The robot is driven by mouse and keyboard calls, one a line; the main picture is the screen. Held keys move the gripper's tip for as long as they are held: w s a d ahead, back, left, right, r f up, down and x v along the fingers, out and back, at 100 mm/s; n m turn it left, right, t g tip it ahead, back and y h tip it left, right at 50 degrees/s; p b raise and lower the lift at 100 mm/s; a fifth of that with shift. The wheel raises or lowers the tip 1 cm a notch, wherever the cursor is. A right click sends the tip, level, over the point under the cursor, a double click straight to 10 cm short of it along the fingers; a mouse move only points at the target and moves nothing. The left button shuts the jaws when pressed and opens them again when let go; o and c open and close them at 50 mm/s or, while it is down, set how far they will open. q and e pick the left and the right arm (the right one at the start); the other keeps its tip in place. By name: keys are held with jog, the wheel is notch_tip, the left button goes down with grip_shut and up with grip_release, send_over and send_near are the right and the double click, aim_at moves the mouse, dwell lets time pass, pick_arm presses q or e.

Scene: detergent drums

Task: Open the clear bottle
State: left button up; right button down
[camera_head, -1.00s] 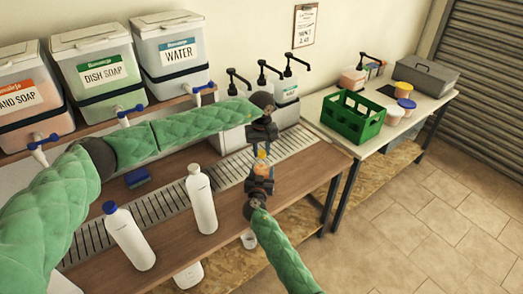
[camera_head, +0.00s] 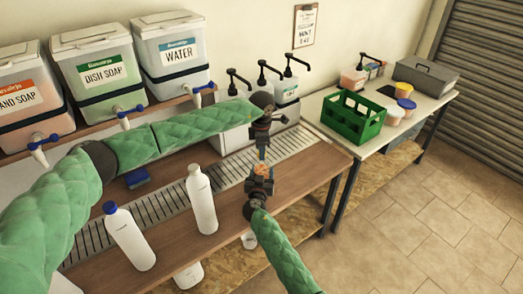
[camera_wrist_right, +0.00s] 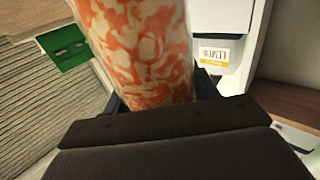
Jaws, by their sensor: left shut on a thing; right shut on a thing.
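The clear bottle (camera_head: 262,171), with mottled orange-and-white contents, is small and partly hidden in the head view. It fills the upper middle of the right wrist view (camera_wrist_right: 140,45). My right gripper (camera_head: 260,183) is shut on its body and holds it upright above the front of the bench. My left gripper (camera_head: 262,151) reaches down from above and is shut at the bottle's top. The cap is hidden between its fingers, and I cannot tell whether it has turned.
Two white bottles (camera_head: 127,237) (camera_head: 202,200) stand on the wooden bench at the front left. Labelled dispensers (camera_head: 170,52) line the shelf. A green crate (camera_head: 353,117) stands on the side table. The floor at right is clear.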

pick_arm(q)
jog(key=n, duration=1.8)
jog(key=shift+n, duration=0.4)
jog(key=n, duration=0.7)
jog(key=shift+w+r, duration=0.1)
jog(key=o, duration=1.1)
jog(key=shift+c, duration=0.2)
